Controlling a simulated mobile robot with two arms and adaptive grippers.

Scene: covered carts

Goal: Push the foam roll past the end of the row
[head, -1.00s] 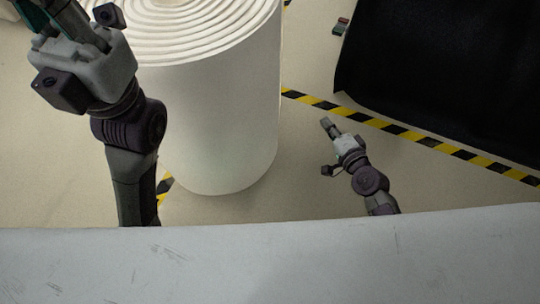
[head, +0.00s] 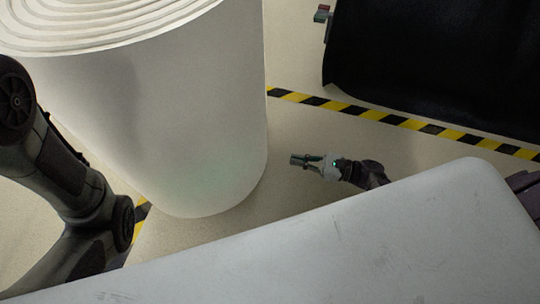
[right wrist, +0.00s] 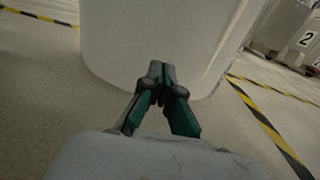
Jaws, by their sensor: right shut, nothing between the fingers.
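The foam roll (head: 185,110) is a large white upright cylinder, its spiral top showing at the upper left of the head view. It also fills the upper middle of the right wrist view (right wrist: 150,35). My right gripper (head: 293,160) is shut and empty, low by the floor to the right of the roll, its fingers pointing at the roll's lower side. In the head view a small gap shows between fingertips and roll. My left arm comes in at the left edge, close to the roll; its gripper is out of the frame.
Yellow-and-black tape (head: 400,121) crosses the floor behind my right gripper. A black covered cart (head: 440,60) stands beyond it at the upper right. In the right wrist view, a grey object with a "2" sign (right wrist: 305,39) stands at the upper right. Bare floor lies between roll and tape.

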